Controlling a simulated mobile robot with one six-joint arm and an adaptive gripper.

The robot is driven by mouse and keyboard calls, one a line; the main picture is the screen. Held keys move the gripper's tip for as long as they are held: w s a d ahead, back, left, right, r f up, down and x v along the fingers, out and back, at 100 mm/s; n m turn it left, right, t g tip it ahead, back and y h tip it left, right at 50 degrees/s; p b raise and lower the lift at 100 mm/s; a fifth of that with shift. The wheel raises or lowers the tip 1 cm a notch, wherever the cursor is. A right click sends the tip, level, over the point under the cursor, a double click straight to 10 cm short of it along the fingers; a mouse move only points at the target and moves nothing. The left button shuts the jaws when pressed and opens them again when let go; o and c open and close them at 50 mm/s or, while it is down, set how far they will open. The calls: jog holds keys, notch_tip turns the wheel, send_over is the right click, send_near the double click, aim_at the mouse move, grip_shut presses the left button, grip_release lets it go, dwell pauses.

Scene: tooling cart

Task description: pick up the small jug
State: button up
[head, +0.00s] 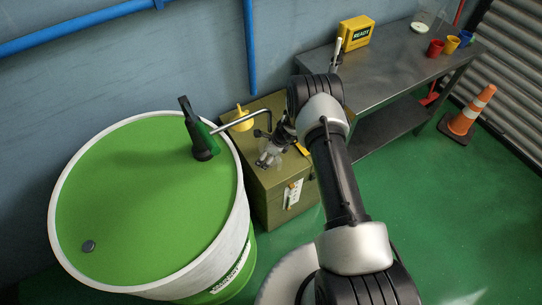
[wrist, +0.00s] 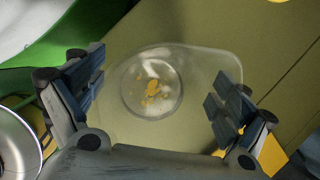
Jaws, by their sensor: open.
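The small jug (wrist: 152,112) is clear and see-through. In the wrist view I look down into it; its round base shows, with orange-yellow flecks and pale patches in or through it. My gripper (wrist: 155,92) is open, with one dark finger on each side of the jug. The right finger is close to the jug's right end; I cannot tell whether it touches. In the head view my gripper (head: 268,159) is low over the olive-green chest (head: 268,200), and the jug is hard to make out there.
A green drum (head: 120,215) with a hand pump (head: 201,140) stands left of the chest; the pump's pipe reaches over the chest. A yellow funnel (head: 243,119) is behind my gripper. A metal bench (head: 390,70) and traffic cone (head: 471,112) stand at right.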

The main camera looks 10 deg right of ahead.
jog(key=shift+c, duration=0.6)
jog(key=shift+s, duration=0.1)
jog(key=c, duration=0.9)
jog(key=shift+c, duration=0.7)
jog(key=shift+r+p, duration=0.3)
jog(key=shift+r, duration=0.3)
jog(key=c, duration=0.8)
jog(key=shift+s+d+r, duration=0.1)
jog(key=shift+s, duration=0.05)
jog(key=shift+c, duration=0.2)
jog(key=s+d, duration=0.6)
jog(key=s+d+p, duration=0.1)
jog(key=s+d, duration=0.5)
jog(key=shift+s+r, duration=0.1)
jog(key=shift+s, duration=0.2)
dwell(0.5)
